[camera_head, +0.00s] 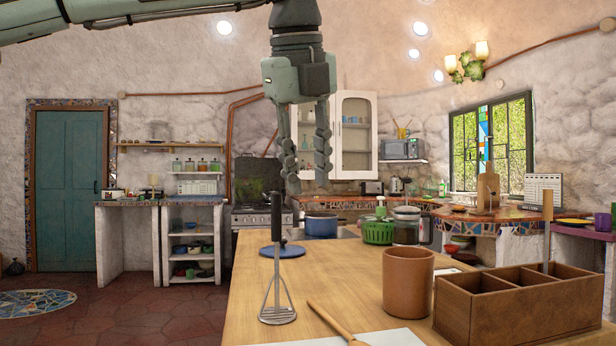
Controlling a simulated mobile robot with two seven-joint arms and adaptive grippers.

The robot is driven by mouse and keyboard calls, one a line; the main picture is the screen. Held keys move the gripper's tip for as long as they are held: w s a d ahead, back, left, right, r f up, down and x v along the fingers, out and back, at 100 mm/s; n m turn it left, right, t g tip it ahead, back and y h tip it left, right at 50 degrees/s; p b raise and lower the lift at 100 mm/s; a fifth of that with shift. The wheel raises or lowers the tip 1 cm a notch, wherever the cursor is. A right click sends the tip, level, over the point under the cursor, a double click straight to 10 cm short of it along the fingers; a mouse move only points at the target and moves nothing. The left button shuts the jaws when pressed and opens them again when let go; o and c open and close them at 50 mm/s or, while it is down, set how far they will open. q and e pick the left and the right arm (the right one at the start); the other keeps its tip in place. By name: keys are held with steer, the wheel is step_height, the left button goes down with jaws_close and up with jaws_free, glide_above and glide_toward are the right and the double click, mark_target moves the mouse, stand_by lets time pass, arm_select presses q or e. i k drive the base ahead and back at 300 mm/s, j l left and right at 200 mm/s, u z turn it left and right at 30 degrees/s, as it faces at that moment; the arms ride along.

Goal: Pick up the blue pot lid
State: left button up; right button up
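The blue pot lid (291,252) lies flat on the wooden counter (345,262), near its left edge. The upright black handle of a potato masher (277,285) stands in front of the lid and hides part of it. My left gripper (308,185) hangs from above, fingers pointing down. Its fingers are apart with nothing between them. It shows well above the lid and a little to the right of it in the picture. My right gripper is not in view.
A brown cup (407,285) and a wooden divided box (520,308) stand nearer. The counter between lid and cup is clear.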

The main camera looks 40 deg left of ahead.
mark_target(286, 252)
steer(key=u, duration=1.35)
